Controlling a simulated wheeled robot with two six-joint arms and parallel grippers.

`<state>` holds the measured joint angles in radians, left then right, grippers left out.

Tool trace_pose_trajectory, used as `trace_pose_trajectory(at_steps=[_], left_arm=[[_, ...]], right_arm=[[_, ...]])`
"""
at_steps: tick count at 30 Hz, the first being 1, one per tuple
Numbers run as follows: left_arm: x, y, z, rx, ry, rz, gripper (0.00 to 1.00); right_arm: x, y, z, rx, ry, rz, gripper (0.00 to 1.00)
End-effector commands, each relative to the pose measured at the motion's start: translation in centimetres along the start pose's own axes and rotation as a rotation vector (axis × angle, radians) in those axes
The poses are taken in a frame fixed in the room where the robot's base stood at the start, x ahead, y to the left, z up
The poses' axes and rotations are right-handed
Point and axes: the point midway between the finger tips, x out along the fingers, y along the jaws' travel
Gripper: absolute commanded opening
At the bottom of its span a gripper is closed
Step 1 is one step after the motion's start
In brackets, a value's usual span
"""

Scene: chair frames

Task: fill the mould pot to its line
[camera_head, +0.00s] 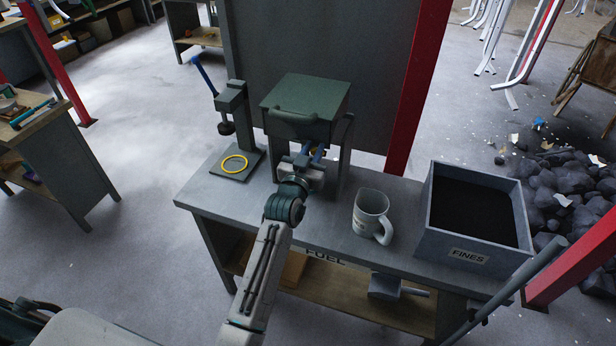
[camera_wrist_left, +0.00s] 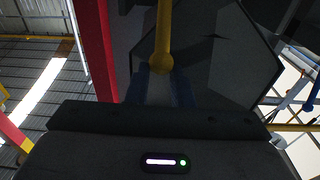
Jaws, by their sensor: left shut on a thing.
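My left gripper (camera_head: 308,157) is in front of and below the green lidded hopper (camera_head: 302,108) on the bench. In the left wrist view its blue fingers (camera_wrist_left: 162,86) are shut on a yellow lever (camera_wrist_left: 163,35) with a ball end. The lever is hidden in the head view. A grey mug-shaped pot (camera_head: 370,212) with a handle stands upright on the bench, right of the gripper and apart from it. It is the likely mould pot; its inside and any line are not clear. My right gripper is not in view.
A box of dark fines (camera_head: 468,255) stands at the bench's right end. A press with a blue handle (camera_head: 235,105) stands left of the hopper, a yellow ring (camera_head: 234,164) on its base. Red posts (camera_head: 418,85) rise behind and at right. Bare bench (camera_head: 325,225) lies left of the pot.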

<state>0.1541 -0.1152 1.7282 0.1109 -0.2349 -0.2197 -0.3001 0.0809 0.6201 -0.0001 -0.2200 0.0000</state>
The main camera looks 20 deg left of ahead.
Motion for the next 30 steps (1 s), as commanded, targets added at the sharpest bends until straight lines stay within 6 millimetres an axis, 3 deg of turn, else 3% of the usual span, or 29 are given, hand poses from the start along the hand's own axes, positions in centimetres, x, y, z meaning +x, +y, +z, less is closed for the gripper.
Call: trace_pose_trajectory(at_steps=[1,4,17,30], left_arm=[[0.3,-0.1,-1.2,0.002,0.026,-0.002,0.06],[0.1,-0.1,-0.6,0.002,0.025,-0.002,0.06],[-2.1,0.0,3.5,0.001,0.006,0.000,0.00],[-2.4,0.0,3.7,0.000,0.008,0.000,0.00]], right_arm=[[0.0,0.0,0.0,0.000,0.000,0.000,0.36],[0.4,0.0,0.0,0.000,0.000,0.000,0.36],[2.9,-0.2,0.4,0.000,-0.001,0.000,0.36],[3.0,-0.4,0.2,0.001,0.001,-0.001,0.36]])
